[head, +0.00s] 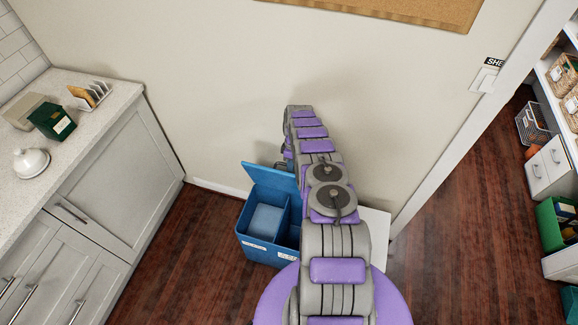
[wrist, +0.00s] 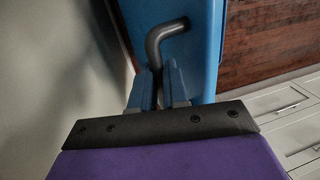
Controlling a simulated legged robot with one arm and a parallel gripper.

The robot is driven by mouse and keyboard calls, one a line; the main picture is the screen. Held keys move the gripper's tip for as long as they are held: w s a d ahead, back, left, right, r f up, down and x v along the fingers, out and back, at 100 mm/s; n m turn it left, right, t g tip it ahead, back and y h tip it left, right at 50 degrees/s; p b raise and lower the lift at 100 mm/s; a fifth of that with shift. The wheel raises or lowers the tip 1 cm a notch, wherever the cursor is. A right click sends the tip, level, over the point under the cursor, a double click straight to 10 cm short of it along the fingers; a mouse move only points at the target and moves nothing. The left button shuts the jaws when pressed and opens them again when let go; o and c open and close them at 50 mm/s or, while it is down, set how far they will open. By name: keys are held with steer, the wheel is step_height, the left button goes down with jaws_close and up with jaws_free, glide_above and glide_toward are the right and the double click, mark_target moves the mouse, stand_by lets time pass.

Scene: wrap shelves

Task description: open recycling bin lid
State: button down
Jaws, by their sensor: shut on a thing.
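The blue recycling bin (head: 251,245) stands on the floor against the wall, with its two-part inside showing. Its blue lid (head: 268,178) is tilted up at the back, near the wall. In the wrist view the lid (wrist: 207,50) is a blue panel with a dark grey bent handle (wrist: 163,36). My gripper (wrist: 157,88) is shut on the handle, one blue finger on each side of its lower end. In the head view my arm covers the bin's right side and most of my gripper.
A grey cabinet with a pale counter (head: 110,92) stands left of the bin. A white surface (head: 376,235) shows right of my arm. A doorway at the right leads to shelves (head: 560,95). The wooden floor (head: 185,255) between cabinet and bin is clear.

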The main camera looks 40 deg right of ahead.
steer(key=shift+f, duration=0.1)
stand_by(0.3)
steer(key=c, duration=1.1)
jaws_free()
steer(key=p+v, duration=0.1)
steer(key=v, duration=1.1)
steer(key=shift+w, duration=0.1)
